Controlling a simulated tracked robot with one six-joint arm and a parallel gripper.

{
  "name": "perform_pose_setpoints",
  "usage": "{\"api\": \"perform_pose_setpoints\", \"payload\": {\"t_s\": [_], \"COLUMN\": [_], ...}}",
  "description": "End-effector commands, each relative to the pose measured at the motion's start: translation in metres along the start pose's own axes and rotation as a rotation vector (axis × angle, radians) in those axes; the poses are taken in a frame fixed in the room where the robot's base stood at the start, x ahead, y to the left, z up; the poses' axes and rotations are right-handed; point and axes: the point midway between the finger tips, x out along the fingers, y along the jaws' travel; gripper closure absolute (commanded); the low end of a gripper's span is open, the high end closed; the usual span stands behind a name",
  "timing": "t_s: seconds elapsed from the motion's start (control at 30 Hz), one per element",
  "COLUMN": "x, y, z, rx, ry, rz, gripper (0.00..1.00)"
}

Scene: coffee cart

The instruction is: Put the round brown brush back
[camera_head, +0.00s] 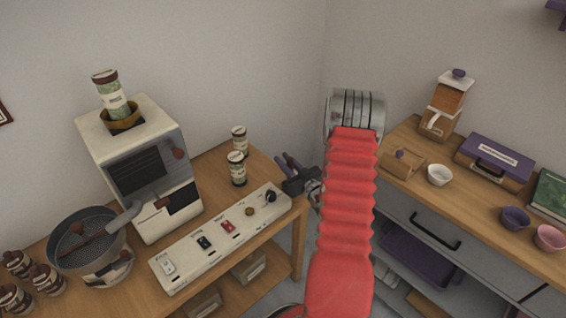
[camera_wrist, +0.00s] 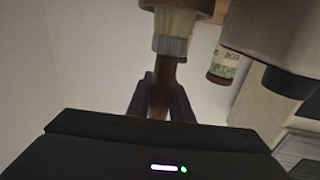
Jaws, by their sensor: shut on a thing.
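My gripper (camera_wrist: 162,100) is shut on the brown handle of a brush (camera_wrist: 171,46) in the wrist view. The brush has a grey band and pale bristles, and its far end meets the top picture edge. In the head view my gripper (camera_head: 287,166) is beyond the right end of the long cream panel (camera_head: 188,262), above the gap between the two counters. The brush cannot be made out clearly there.
Two labelled jars (camera_head: 237,168) stand left of my gripper. A cream machine (camera_head: 140,165) and a grey pan (camera_head: 90,240) stand farther left. The right counter holds a grinder (camera_head: 445,103), a wooden box (camera_head: 403,163), a white bowl (camera_head: 440,175) and a purple case (camera_head: 495,162).

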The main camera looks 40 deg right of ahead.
Motion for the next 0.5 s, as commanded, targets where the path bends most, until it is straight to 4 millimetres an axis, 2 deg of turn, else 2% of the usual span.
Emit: {"api": "perform_pose_setpoints", "payload": {"t_s": [0.37,0.4,0.5], "x": [0.0000,0.0000,-0.0001], "y": [0.0006,0.0006,0.0006], "z": [0.0022,0.0021,0.0020], "rx": [0.000,-0.001,-0.001], "ry": [0.001,0.001,0.001], "rz": [0.001,0.001,0.001], "gripper": [1.00,0.79,0.72]}}
